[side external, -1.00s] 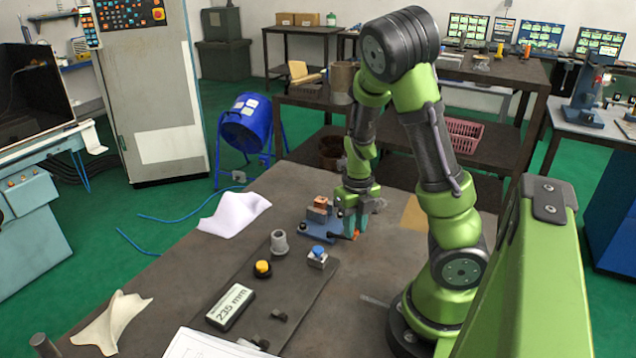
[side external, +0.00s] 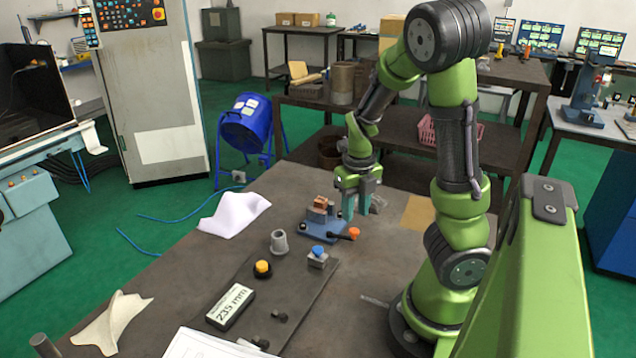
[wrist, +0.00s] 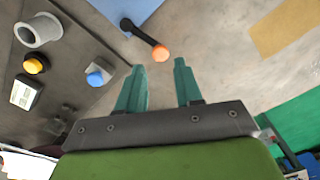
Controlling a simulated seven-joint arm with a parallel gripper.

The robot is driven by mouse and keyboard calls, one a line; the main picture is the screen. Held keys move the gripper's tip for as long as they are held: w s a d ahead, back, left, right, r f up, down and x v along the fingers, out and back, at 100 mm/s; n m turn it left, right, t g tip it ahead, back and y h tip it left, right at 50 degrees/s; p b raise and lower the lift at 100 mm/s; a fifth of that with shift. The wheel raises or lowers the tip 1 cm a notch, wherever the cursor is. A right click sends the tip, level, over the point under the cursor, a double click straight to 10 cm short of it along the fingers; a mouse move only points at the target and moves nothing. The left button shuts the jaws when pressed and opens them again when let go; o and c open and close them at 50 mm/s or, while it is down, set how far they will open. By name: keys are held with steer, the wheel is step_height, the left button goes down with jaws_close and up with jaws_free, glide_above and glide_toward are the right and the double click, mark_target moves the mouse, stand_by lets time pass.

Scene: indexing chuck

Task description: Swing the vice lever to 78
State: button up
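The vice lever is a black arm with an orange knob (side external: 353,233), pointing right from the blue vice (side external: 322,229) in the side view. In the wrist view the lever knob (wrist: 160,53) sits just beyond the fingertips, and a corner of the blue vice (wrist: 128,10) shows at the top. My gripper (side external: 357,214) hangs above the table beside the vice, near the knob. In the wrist view its two teal fingers (wrist: 160,66) stand apart with nothing between them. No scale or number by the lever can be read.
A white cloth (side external: 235,213) lies farther left. The table right of the lever is mostly clear.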

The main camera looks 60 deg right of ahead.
step_height(320, 180, up, 3)
steer(key=shift+a+f, duration=0.1)
steer(key=shift+f, duration=0.1)
steer(key=r, duration=0.1)
step_height(320, 180, up, 8)
steer(key=r, duration=0.1)
glide_above(355, 230)
steer(key=shift+f, duration=0.25)
steer(key=shift+w, duration=0.1)
stand_by(0.4)
